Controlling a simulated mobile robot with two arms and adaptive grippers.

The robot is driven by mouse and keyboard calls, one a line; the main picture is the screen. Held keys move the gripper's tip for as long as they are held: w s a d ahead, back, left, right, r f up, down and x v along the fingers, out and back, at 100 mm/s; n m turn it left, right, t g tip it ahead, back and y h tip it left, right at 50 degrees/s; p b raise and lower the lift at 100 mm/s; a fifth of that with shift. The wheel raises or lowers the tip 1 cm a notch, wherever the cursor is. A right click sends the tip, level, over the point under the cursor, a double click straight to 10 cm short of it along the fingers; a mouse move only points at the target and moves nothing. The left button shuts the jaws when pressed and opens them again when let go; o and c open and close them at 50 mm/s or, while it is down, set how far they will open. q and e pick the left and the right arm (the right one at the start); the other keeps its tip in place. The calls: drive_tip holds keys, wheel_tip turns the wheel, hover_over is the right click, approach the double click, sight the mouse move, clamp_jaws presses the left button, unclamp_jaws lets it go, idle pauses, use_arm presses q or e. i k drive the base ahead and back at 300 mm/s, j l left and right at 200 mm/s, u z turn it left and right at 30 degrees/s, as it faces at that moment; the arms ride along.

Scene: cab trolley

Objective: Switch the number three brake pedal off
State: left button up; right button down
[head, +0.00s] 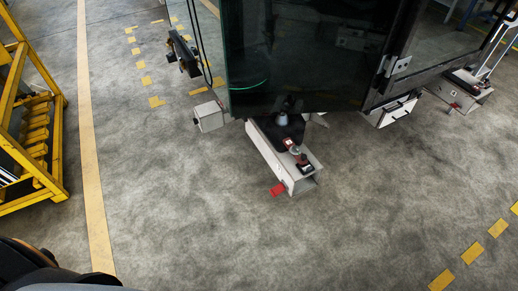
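A small red pedal (278,189) sticks out low at the near end of a light grey trolley beam (268,155), close to the floor. It looks like a brake pedal; its exact tilt is too small to tell. A second small red part (455,105) shows on another trolley foot (465,90) at the far right. No number can be read on either, so I cannot tell which is number three. Neither of my grippers is in view.
A dark glass cab (300,60) stands on the trolley, with a grey box foot (209,116) at its left. A yellow metal rack (35,130) stands at the left. The concrete floor (230,235) in front of the trolley is clear, with yellow markings (471,253) at right.

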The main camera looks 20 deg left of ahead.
sight(280, 189)
drive_tip(key=k+j, duration=0.75)
drive_tip(key=k, duration=0.2)
drive_tip(key=i+j+u, duration=0.2)
drive_tip(key=i, duration=1.4)
drive_tip(key=l, duration=0.1)
